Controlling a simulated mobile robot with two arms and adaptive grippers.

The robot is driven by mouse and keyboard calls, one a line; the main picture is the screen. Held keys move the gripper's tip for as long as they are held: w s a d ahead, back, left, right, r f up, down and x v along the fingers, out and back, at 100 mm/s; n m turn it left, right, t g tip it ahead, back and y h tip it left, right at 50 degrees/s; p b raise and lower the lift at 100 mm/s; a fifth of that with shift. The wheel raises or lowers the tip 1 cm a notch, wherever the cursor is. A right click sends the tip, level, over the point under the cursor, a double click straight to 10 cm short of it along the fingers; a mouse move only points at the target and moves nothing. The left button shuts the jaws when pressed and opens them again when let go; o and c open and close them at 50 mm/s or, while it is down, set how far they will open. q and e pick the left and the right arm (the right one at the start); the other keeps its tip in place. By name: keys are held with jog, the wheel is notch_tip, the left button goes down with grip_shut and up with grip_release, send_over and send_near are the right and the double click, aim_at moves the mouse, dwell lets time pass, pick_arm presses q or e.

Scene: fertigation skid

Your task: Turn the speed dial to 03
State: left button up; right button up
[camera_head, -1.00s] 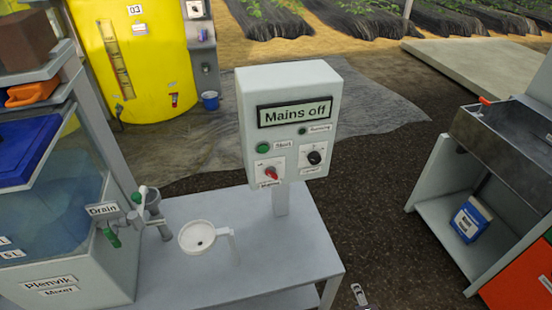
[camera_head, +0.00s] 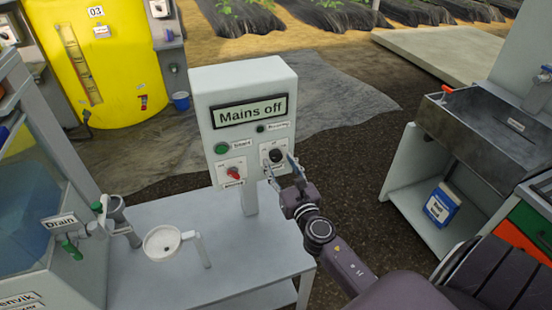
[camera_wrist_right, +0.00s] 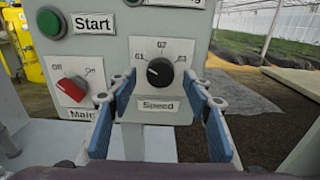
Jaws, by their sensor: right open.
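The black speed dial (camera_head: 276,156) is on the front of the grey control box (camera_head: 240,78), at its lower right. In the right wrist view the dial (camera_wrist_right: 160,72) is central above a "Speed" label, with marks 01, 02 and 03 around it. Its white pointer mark seems to lie toward 01 at the left. My right gripper (camera_head: 281,170) is open in front of the dial. In the right wrist view its blue-padded fingers (camera_wrist_right: 161,100) stand either side of the dial, apart from it. My left gripper is not in view.
The red mains switch (camera_wrist_right: 72,91) is left of the dial, pointing toward Off, below the green start button (camera_wrist_right: 51,23). The display (camera_head: 249,111) reads "Mains off". A white funnel-like cup (camera_head: 163,242) stands on the bench (camera_head: 225,280) below. A steel sink (camera_head: 480,130) is at right.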

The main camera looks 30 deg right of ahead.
jog(key=shift+x, duration=0.8)
jog(key=shift+w, duration=0.15)
jog(key=c, duration=1.1)
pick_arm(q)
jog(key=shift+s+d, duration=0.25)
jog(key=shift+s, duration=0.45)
pick_arm(e)
jog(key=shift+c, duration=0.2)
